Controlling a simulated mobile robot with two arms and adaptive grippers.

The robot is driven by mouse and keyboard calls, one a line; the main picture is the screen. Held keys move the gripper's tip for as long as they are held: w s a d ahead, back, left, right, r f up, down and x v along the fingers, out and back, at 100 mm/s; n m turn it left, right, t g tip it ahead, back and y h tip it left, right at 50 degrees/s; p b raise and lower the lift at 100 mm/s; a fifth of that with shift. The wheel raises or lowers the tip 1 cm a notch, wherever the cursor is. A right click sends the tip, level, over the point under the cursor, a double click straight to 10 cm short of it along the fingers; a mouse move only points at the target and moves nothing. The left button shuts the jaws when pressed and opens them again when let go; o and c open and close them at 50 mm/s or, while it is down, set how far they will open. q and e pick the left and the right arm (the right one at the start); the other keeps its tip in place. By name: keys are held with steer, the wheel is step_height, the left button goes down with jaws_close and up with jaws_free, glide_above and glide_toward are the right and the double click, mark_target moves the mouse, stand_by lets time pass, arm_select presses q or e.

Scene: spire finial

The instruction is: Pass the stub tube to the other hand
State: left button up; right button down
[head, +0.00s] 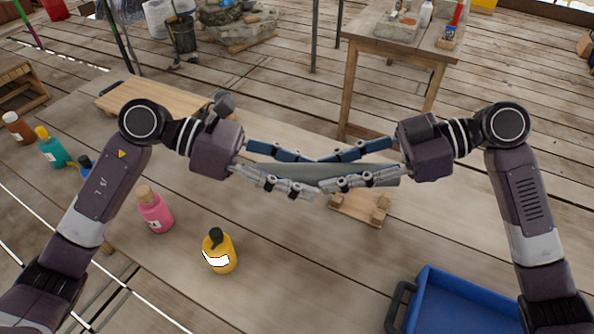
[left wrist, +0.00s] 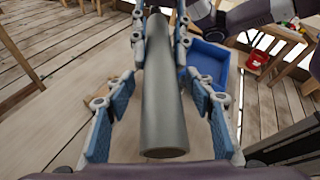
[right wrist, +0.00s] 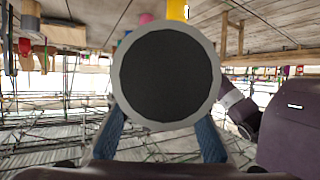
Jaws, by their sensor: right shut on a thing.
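The stub tube (head: 365,173) is a plain grey cylinder held level above the table, between my two grippers. My right gripper (head: 324,172) is shut on it, with its fingers along both sides; in the right wrist view the tube's dark round end (right wrist: 168,75) fills the middle and hides much of the fingers. My left gripper (head: 310,175) reaches in from the opposite end. In the left wrist view its blue-padded fingers stand on either side of the tube (left wrist: 162,100), with gaps showing between pads and tube, so it is open around it.
Below is a wooden table (head: 290,270) with a pink bottle (head: 155,211), a yellow bottle (head: 219,253), a small wooden cradle (head: 360,207) and a blue tray (head: 460,305) at front right. A wooden board (head: 150,99) lies at the back left.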

arm_select(q)
steer(key=c, duration=1.2)
jaws_close()
arm_select(e)
steer(key=c, duration=1.4)
jaws_free()
